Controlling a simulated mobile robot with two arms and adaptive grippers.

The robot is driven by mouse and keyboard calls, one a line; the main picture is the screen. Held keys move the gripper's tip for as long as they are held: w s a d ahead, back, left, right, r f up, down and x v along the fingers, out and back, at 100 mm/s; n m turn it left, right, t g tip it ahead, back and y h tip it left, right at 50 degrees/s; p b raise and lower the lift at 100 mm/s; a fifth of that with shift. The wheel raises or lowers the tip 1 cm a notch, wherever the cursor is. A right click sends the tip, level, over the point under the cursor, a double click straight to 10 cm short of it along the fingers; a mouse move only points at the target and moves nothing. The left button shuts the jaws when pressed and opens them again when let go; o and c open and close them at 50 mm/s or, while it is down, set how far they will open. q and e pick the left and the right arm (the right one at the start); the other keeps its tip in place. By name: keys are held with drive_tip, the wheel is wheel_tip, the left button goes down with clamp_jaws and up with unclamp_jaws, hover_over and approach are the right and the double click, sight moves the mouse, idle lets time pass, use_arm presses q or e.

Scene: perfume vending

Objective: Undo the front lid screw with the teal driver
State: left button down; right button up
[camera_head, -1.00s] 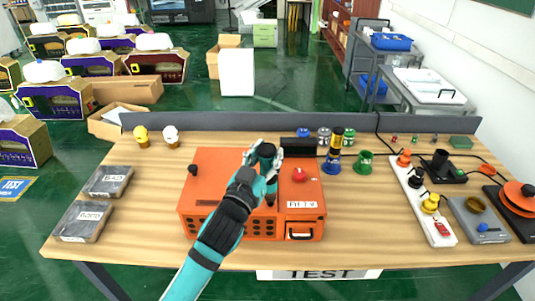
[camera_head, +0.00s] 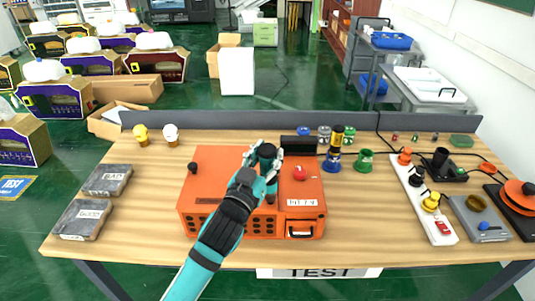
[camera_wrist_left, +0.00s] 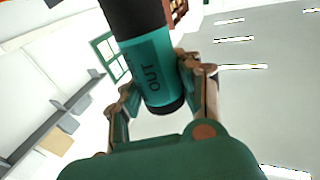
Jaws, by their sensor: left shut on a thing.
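My left gripper (camera_head: 264,163) is shut on the teal driver (camera_head: 267,152) above the orange box (camera_head: 225,163). Another dark screw head (camera_head: 193,167) stands at the back left of the lid. My gripper and forearm hide part of the lid.
A red knob (camera_head: 300,173) sits on the box's right part. A yellow-and-black driver (camera_head: 336,138) stands in a blue holder behind, beside a green cup (camera_head: 363,160). A white strip (camera_head: 437,234) with coloured knobs lies at the right.

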use_arm(q)
drive_tip(key=shift+r, duration=0.1)
idle(0.7)
drive_tip(key=shift+f, duration=0.4)
idle(0.6)
drive_tip(key=shift+f+b, duration=0.4)
drive_tip(key=shift+b, duration=0.05)
drive_tip(key=shift+s+f, duration=0.1)
drive_tip(key=shift+f, duration=0.4)
idle(1.2)
